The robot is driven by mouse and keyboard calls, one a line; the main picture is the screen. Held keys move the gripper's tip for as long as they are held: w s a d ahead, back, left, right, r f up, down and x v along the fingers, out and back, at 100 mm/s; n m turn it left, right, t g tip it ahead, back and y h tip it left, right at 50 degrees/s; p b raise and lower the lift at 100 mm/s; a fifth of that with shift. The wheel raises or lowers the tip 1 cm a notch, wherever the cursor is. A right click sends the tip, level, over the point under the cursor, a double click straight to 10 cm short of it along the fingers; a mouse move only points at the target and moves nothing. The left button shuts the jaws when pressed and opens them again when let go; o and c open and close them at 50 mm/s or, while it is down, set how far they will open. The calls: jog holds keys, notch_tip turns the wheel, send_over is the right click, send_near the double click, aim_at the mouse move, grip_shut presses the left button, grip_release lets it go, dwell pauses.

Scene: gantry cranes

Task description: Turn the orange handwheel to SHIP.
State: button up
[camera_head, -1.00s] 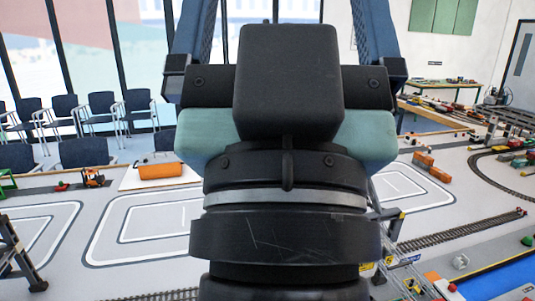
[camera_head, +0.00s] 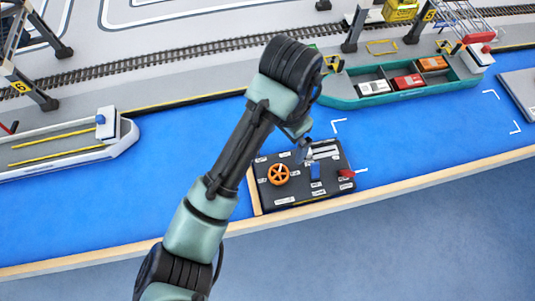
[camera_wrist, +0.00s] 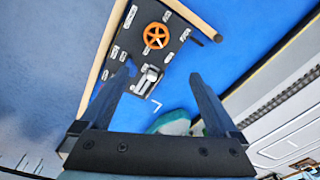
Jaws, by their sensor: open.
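The orange handwheel (camera_head: 278,174) is a small spoked wheel on the left half of a black control panel (camera_head: 268,198) with white labels, too small to read. My gripper (camera_head: 303,152) is above the panel, up and to the right of the wheel. In the wrist view the wheel (camera_wrist: 156,36) shows whole, beyond my open fingertips (camera_wrist: 162,73). Nothing is between the fingers and they are apart from the wheel. Which label the wheel is set to cannot be told.
Beside the wheel are a silver lever (camera_wrist: 147,78) and a red handle (camera_head: 346,173). The panel sits at the wooden edge of blue water (camera_head: 190,195). Crane legs (camera_head: 350,42) stand behind.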

aim_at(278, 174)
jog(key=shift+g, duration=0.4)
jog(key=f+b, duration=0.1)
jog(key=f, duration=0.3)
jog(key=s+f+b, duration=0.1)
jog(key=f+b, duration=0.1)
jog(key=f, duration=0.3)
jog(key=f+b, duration=0.2)
jog(key=f, duration=0.3)
jog(key=shift+s+a+f, duration=0.15)
jog(key=shift+s+a, duration=0.05)
jog(key=shift+a, duration=0.2)
jog(key=c, duration=1.4)
jog(key=shift+o, duration=0.2)
